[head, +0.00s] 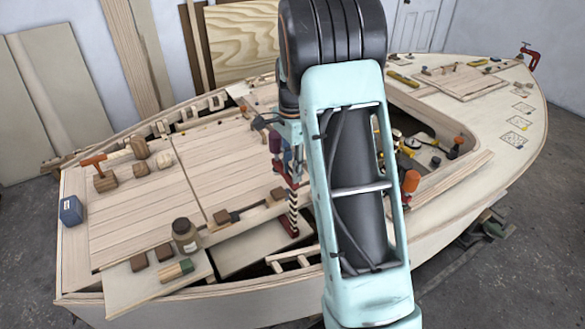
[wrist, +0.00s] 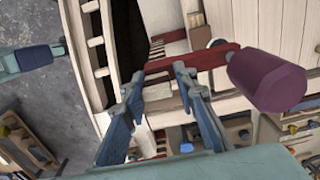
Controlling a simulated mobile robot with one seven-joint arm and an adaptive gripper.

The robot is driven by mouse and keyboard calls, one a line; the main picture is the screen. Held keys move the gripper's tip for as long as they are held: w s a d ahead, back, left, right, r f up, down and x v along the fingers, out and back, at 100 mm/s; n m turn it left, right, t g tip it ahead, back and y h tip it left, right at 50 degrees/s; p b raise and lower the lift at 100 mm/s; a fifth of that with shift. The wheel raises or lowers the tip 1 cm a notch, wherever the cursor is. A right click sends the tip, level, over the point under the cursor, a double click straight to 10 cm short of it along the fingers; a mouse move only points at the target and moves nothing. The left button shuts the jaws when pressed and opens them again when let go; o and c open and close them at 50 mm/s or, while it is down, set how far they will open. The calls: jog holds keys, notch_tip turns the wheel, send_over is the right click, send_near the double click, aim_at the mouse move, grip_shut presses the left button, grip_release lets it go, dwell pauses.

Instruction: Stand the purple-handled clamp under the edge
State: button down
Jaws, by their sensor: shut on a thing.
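The clamp has a dark purple handle (wrist: 266,80) and a red arm (wrist: 215,59) in the wrist view. The red arm lies across the tips of my gripper's two blue fingers (wrist: 158,78), with the handle sticking out to the right. In the head view, the purple handle (head: 274,141) shows beside my gripper (head: 288,155), partly hidden by my arm. A striped black-and-white bar (head: 293,207) hangs below it, nearly upright, down to a red foot (head: 290,227) near the hull's opening. I cannot tell whether the foot touches anything.
An orange mallet (head: 95,160), wooden blocks and a blue box (head: 71,211) are at the left. An orange-topped item (head: 411,181) is right of my arm. Another red clamp (head: 530,55) grips the far rim.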

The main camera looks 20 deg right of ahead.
jog(key=c, duration=1.5)
grip_release()
jog(key=shift+o, duration=0.2)
